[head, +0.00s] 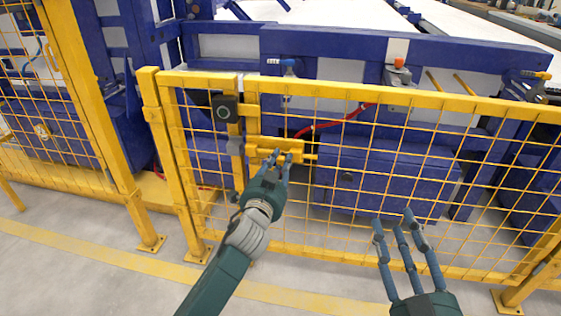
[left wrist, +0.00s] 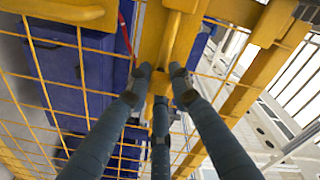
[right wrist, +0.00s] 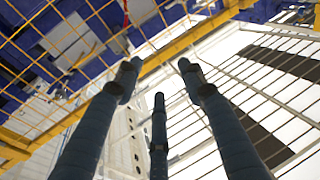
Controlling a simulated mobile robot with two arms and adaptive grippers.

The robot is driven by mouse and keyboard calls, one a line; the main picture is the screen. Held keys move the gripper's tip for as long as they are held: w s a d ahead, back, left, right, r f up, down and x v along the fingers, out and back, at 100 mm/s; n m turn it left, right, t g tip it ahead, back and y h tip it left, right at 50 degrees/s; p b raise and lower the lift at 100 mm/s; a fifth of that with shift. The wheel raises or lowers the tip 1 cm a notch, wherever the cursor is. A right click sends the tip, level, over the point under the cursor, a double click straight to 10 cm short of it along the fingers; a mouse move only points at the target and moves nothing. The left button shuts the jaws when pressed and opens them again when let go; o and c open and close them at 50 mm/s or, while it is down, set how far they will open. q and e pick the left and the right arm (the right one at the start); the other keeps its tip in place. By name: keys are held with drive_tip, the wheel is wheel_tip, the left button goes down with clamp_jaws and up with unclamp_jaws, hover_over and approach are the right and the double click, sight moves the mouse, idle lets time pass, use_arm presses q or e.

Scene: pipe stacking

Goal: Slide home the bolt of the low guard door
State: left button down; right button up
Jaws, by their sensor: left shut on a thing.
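The low guard door (head: 392,98) is a yellow frame with wire mesh. Its yellow bolt (head: 262,143) lies level on the door near the left post, with a rod end showing to its right. My left gripper (head: 281,163) is at the bolt, shut on its handle; the fingers hide part of it. In the left wrist view the fingertips (left wrist: 158,80) close around a yellow bar of the bolt (left wrist: 172,28). How far the bolt reaches into the post side cannot be told. My right gripper (head: 400,228) is open and empty, in front of the mesh at the right.
A dark box with a round face (head: 224,109) sits on the post above the bolt. Taller yellow mesh fencing (head: 75,100) stands at the left. Blue machinery (head: 390,180) and a red hose (head: 335,122) are behind the mesh. The floor in front is clear.

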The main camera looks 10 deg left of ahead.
sight(262, 152)
use_arm(q)
drive_tip(key=a+p, duration=0.3)
drive_tip(key=a, duration=0.2)
drive_tip(key=shift+a+r, duration=0.1)
drive_tip(key=shift+a, duration=0.3)
use_arm(e)
drive_tip(key=s+d+f+g+h, duration=0.1)
drive_tip(key=f+g, duration=0.3)
drive_tip(key=f, duration=0.4)
drive_tip(key=s+d+f+g+h, duration=0.1)
drive_tip(key=s+f+g, duration=0.3)
drive_tip(key=f, duration=0.4)
drive_tip(key=shift+s+d+h, duration=0.15)
drive_tip(key=shift+d+h, duration=0.25)
drive_tip(key=shift+d, duration=0.4)
drive_tip(key=shift+f, duration=0.1)
use_arm(q)
drive_tip(key=c, duration=1.5)
unclamp_jaws()
drive_tip(key=shift+a, duration=0.15)
drive_tip(key=shift+c, duration=0.2)
